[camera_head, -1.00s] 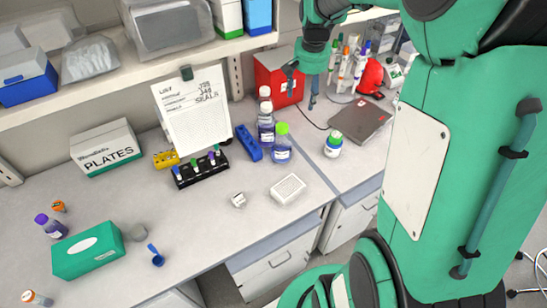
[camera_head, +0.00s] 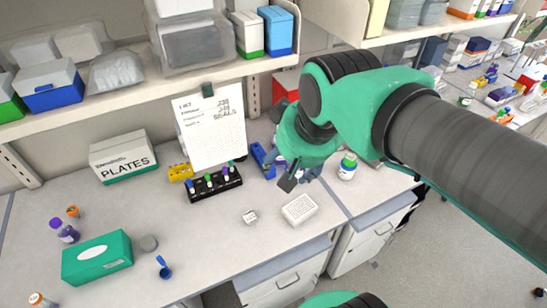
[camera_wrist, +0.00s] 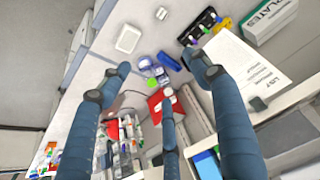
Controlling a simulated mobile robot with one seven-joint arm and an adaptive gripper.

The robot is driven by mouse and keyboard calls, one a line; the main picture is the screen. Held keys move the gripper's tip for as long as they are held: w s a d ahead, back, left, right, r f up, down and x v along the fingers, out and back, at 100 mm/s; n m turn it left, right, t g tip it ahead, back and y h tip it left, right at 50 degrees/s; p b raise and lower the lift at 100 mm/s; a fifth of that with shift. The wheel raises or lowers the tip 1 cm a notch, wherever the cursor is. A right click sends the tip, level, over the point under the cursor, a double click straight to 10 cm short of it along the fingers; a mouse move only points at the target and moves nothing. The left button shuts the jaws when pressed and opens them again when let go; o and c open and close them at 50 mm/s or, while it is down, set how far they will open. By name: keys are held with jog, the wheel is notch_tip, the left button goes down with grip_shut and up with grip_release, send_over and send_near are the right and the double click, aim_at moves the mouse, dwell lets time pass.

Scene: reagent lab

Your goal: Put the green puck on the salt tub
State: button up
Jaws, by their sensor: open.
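I cannot surely make out the green puck. A round green top (camera_wrist: 153,86) shows among the blue bottles in the wrist view; it looks like a cap.
A white well plate (camera_head: 299,208) and a small white block (camera_head: 250,216) lie near the front edge. A black tube rack (camera_head: 214,184) stands left of my gripper. The list sheet (camera_head: 211,132) and shelf are behind.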

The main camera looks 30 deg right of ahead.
jog(key=shift+n, duration=0.5)
jog(key=s, duration=0.1)
jog(key=s+a, duration=0.2)
jog(key=shift+s+f, duration=0.4)
jog(key=shift+f, duration=0.1)
notch_tip(320, 180, down, 13)
jog(key=b, duration=1.3)
